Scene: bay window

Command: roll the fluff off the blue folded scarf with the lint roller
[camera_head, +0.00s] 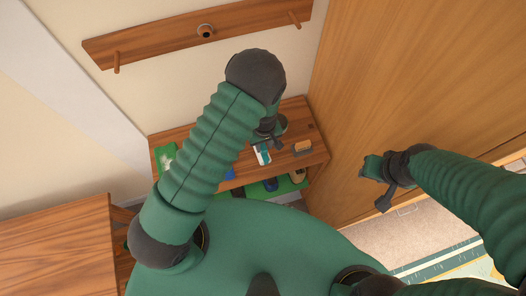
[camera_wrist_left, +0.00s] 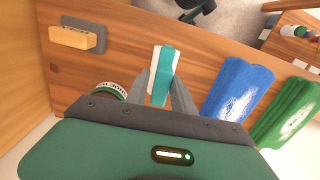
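The lint roller (camera_wrist_left: 161,76), white with a teal part, lies on the wooden bench; it also shows small in the head view (camera_head: 262,156). My left gripper (camera_wrist_left: 162,82) is over it, with a grey finger on either side, apparently open; contact is not clear. The blue folded scarf (camera_wrist_left: 238,88) lies to the right of the roller in the wrist view, with pale specks on it. In the head view my left arm mostly hides the blue scarf (camera_head: 230,174). My right gripper (camera_head: 378,186) is away from the bench, by the wooden panel; its finger gap is not clear.
A green folded scarf (camera_wrist_left: 288,110) lies beyond the blue one. A brush (camera_wrist_left: 75,38) and a round tin (camera_wrist_left: 108,91) are on the roller's other side. The bench (camera_head: 312,135) stands against the wall, beside a tall wooden panel (camera_head: 410,80). A peg rail (camera_head: 160,40) hangs above.

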